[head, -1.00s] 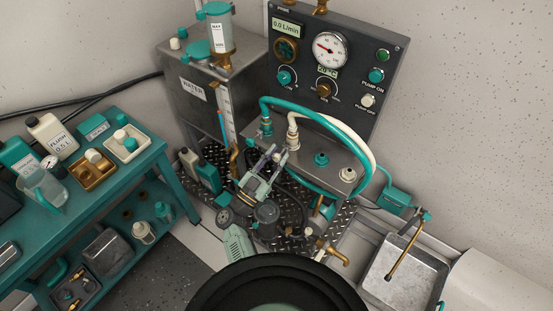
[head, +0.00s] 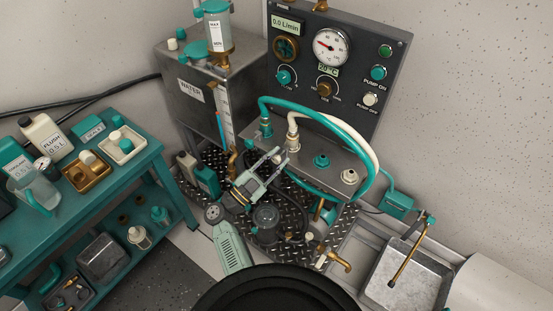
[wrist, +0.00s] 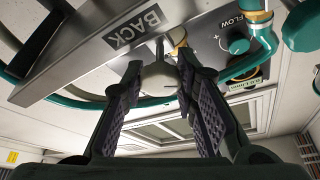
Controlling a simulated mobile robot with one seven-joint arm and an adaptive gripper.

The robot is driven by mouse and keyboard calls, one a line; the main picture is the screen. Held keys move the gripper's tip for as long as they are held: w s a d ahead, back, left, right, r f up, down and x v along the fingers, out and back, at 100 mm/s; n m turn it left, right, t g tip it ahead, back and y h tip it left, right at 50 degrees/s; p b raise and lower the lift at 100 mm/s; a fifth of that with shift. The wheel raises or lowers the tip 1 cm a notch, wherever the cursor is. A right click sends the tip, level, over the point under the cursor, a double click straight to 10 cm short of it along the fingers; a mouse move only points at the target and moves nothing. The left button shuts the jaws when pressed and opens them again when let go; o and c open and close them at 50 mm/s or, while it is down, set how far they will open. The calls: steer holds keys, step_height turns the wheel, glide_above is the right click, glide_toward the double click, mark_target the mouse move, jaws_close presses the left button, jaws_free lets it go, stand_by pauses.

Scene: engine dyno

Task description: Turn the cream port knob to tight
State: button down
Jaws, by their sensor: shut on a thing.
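In the wrist view, the cream port knob (wrist: 160,78) sits between the two ribbed fingers of my gripper (wrist: 160,88), near the grey plate marked BACK. The fingers are closed around it, and their pads cover part of its sides. In the head view, my gripper (head: 278,160) reaches the front of the grey manifold box (head: 318,148), low and left of the cream hose's fitting (head: 293,142).
Teal and cream hoses (head: 372,150) arch over the manifold, close to my gripper. A teal cap (head: 321,160) and a cream cap (head: 349,176) stand on its top. The gauge panel (head: 355,75) rises behind. A teal bench (head: 150,160) is at left and a metal sink (head: 400,290) at right.

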steer(key=c, duration=1.3)
jaws_free()
steer(key=v, duration=1.2)
